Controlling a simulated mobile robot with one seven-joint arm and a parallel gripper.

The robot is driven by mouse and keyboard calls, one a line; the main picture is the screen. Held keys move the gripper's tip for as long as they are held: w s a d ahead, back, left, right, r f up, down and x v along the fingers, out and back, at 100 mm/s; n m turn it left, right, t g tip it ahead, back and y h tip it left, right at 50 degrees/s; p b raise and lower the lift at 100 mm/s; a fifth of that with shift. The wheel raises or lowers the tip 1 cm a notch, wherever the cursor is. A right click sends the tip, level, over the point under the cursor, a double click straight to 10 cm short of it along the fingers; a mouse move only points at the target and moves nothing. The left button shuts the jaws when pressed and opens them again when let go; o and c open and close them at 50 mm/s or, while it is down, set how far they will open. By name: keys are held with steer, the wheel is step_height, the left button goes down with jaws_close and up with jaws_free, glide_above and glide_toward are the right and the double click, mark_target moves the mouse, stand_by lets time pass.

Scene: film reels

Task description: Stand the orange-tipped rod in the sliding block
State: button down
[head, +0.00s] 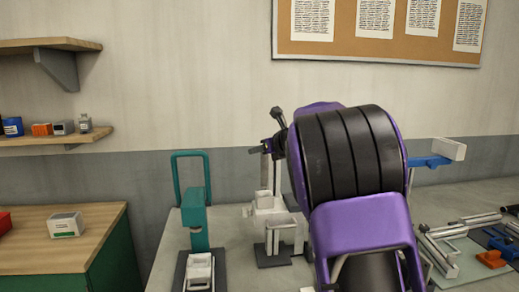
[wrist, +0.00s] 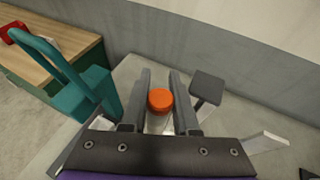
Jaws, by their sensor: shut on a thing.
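The orange-tipped rod shows its orange end (wrist: 160,100) between the two dark fingers of my gripper (wrist: 161,80) in the wrist view. Its pale body runs down below the tip, partly hidden. In the head view my gripper (head: 262,148) is behind my purple arm, above a white stepped fixture (head: 268,205); the orange tip is hidden there. A pale upright piece below the fingers may be the rod. A white block (head: 199,268) sits on a dark base at the front left; I cannot tell which white part is the sliding block.
A teal device with a tall loop handle (head: 193,205) stands left of the gripper, also close in the wrist view (wrist: 85,95). Metal bars and orange and blue parts (head: 490,258) lie at right. A wooden-topped cabinet (head: 95,220) stands left. My arm hides the middle bench.

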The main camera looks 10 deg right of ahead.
steer(key=shift+f+b, duration=1.4)
steer(key=shift+f, duration=1)
steer(key=shift+f+b, duration=0.4)
steer(key=shift+f, duration=0.3)
steer(key=c, duration=0.9)
jaws_free()
steer(key=shift+c, duration=0.2)
steer(key=shift+s+r, duration=0.1)
steer(key=p+v, duration=0.1)
steer(key=v, duration=1)
